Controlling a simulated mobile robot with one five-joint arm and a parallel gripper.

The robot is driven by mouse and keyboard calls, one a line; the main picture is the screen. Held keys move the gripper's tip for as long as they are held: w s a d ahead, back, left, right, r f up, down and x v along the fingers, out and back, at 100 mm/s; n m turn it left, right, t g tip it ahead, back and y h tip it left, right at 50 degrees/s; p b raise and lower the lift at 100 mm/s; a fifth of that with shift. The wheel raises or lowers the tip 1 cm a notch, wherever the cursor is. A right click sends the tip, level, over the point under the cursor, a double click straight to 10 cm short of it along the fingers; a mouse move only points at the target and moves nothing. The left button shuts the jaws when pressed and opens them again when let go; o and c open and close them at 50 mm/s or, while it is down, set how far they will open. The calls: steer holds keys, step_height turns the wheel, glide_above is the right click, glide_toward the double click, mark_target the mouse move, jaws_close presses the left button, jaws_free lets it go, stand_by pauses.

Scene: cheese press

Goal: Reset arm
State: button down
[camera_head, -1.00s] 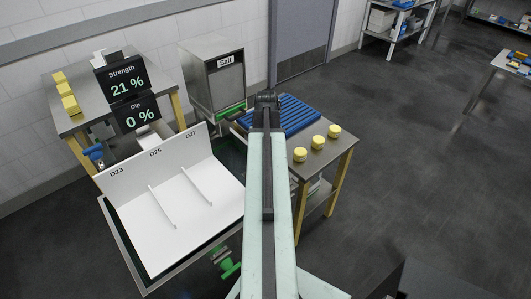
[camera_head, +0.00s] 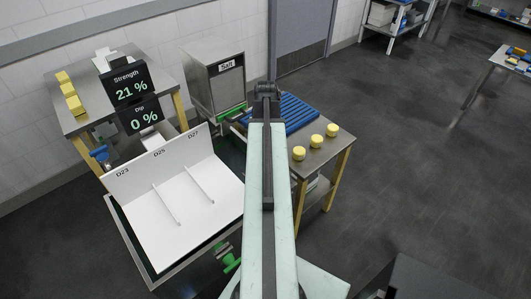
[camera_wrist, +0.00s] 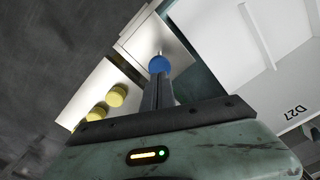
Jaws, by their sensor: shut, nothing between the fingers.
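My arm reaches straight ahead from the bottom of the head view. Its end, with my gripper (camera_head: 266,88), lies in line with the edge of the blue ribbed mat (camera_head: 300,112). The fingertips are too small to make out there. In the wrist view my gripper's (camera_wrist: 160,88) dark fingers are together with nothing held between them. A round blue thing (camera_wrist: 159,64) shows just beyond their tips; I cannot tell what it is or whether they touch it.
A white divided tray (camera_head: 160,215) labelled D23, D25 and D27 stands left of my arm. Three yellow cheeses (camera_head: 315,141) sit on the table right of it. A salt cabinet (camera_head: 215,80) and display screens (camera_head: 128,84) stand behind. Dark floor (camera_head: 420,180) is open at right.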

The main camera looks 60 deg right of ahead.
step_height(320, 180, up, 2)
steer(key=shift+p, duration=0.6)
steer(key=shift+f, duration=0.1)
steer(key=w+a+n, duration=0.6)
steer(key=w+a, duration=1.3)
steer(key=a, duration=0.2)
steer(key=w+a+n, duration=0.2)
steer(key=a+n, duration=0.1)
steer(key=a, duration=2.6)
steer(key=shift+w+n, duration=0.3)
